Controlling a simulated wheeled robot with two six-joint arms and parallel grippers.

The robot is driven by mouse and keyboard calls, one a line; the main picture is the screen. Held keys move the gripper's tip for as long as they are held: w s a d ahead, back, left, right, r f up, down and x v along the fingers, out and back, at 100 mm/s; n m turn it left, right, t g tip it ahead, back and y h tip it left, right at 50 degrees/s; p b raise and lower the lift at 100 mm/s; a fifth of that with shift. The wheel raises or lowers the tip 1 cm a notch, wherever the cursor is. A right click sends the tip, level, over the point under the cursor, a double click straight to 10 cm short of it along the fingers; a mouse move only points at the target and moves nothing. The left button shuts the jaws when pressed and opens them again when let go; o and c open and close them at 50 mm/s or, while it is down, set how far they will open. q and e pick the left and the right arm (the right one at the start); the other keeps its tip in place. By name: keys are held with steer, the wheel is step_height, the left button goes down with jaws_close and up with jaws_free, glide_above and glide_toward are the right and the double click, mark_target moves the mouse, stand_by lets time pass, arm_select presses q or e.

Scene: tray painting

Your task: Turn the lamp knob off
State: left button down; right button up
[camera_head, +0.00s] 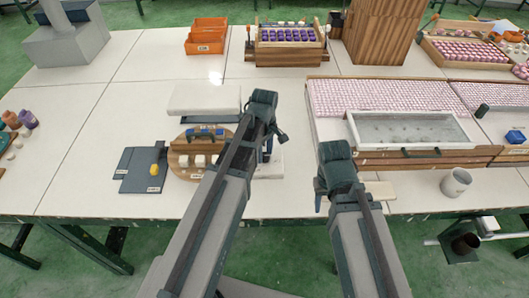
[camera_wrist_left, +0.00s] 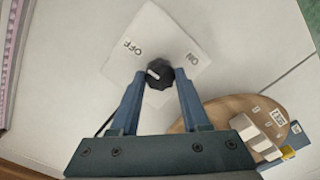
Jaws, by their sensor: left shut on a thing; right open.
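The lamp knob (camera_wrist_left: 159,73) is round and black with a white mark, on a white plate (camera_wrist_left: 185,28) labelled OFF and ON. In the left wrist view the mark points to the left, below the OFF label. My left gripper (camera_wrist_left: 157,80) has its two blue fingers on either side of the knob, shut on it. In the head view my left gripper (camera_head: 267,152) is over the white plate (camera_head: 270,169), and the knob is hidden behind it. A pale flat panel (camera_head: 203,98), perhaps the lamp head, is left of it. My right gripper (camera_head: 320,195) is open and empty by the table's front edge.
A round wooden board (camera_head: 182,160) with white blocks lies close left of my left gripper. A dark mat (camera_head: 140,166) with a yellow piece is further left. A metal tray (camera_head: 412,131) and a grey cup (camera_head: 456,182) are at the right. The left table area is mostly clear.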

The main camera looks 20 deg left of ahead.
mark_target(265, 155)
arm_select(q)
steer(key=shift+c, duration=1.9)
jaws_free()
steer(key=shift+r, duration=0.1)
step_height(265, 155, up, 14)
steer(key=p, duration=1.3)
steer(key=shift+f+p, duration=0.2)
steer(key=shift+p, duration=0.2)
